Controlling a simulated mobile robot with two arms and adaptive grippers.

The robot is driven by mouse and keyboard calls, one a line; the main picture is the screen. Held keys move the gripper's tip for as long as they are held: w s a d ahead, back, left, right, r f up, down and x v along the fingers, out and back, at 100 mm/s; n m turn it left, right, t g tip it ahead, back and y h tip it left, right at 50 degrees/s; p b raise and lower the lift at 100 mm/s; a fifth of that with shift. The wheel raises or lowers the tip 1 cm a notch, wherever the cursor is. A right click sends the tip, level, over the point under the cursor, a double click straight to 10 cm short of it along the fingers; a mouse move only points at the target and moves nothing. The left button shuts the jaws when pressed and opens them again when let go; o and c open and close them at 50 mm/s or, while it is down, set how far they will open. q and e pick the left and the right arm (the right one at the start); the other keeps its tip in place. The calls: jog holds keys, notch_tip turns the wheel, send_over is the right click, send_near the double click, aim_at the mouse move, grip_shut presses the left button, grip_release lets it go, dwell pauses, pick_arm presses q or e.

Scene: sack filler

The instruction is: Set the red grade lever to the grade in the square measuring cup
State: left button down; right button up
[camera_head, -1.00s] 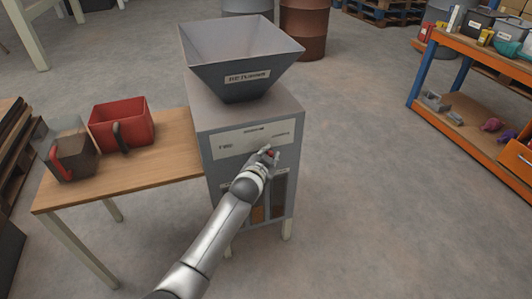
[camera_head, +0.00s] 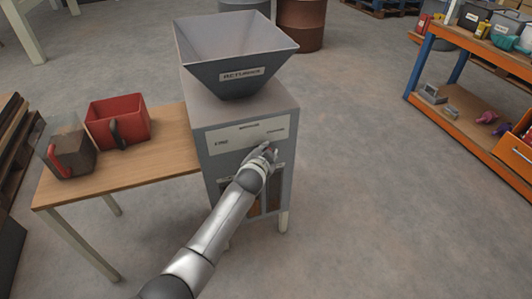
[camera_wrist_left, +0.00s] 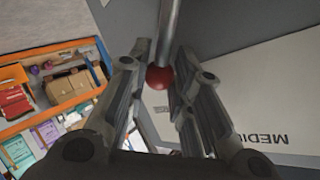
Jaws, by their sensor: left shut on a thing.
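The grey sack filler (camera_head: 198,165) carries a white grade plate (camera_head: 234,143) with FINE at left, MEDIUM above the middle and COARSE at right. My left gripper (camera_head: 268,152) is at the plate's lower right, below COARSE. In the left wrist view, its fingers are shut around the red ball knob (camera_wrist_left: 160,77) of the metal grade lever (camera_wrist_left: 169,30). The gripper mostly hides the lever in the head view. A clear, box-shaped cup (camera_head: 70,152) with a red handle and dark contents stands on the wooden table; its grain is hard to make out. My right gripper is out of view.
A red box-shaped container (camera_head: 135,118) with a dark handle stands beside the clear cup on the table (camera_head: 165,165). A hopper (camera_head: 235,60) tops the filler. An orange-framed shelf (camera_head: 462,130) stands at right. The floor between is clear.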

pick_arm(q)
jog(key=c, duration=1.3)
grip_release()
jog(key=shift+d, duration=0.1)
jog(key=shift+v, duration=6)
